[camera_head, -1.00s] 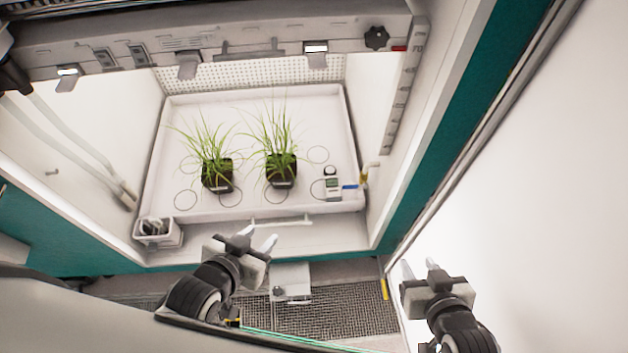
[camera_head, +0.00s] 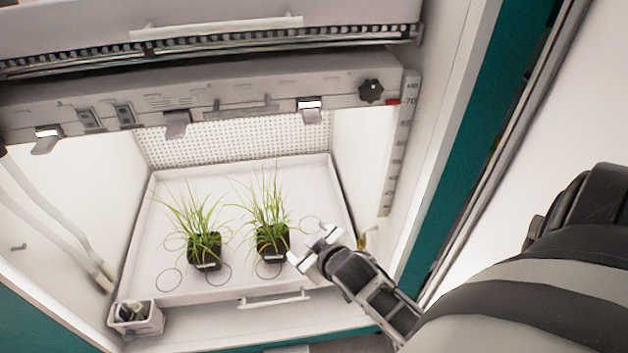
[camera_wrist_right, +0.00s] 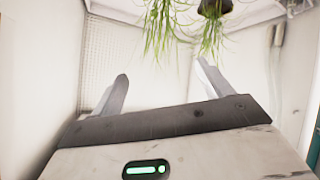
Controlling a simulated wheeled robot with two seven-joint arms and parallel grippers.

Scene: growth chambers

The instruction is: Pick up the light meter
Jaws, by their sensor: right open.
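The light meter does not show in either view now; in the head view my right arm and gripper cover the tray's front right corner, where it stood a second ago. My right gripper (camera_head: 309,246) is open, with nothing visible between its fingers, over the front right part of the white tray (camera_head: 200,286). In the right wrist view its two fingers (camera_wrist_right: 163,72) are spread apart. My left gripper is not in view.
Two potted grass plants stand on the tray, a left one (camera_head: 204,250) and a right one (camera_head: 272,238) close to my right gripper. A small white bin (camera_head: 150,324) stands at the front left. The chamber's right wall (camera_head: 360,165) is beside my arm.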

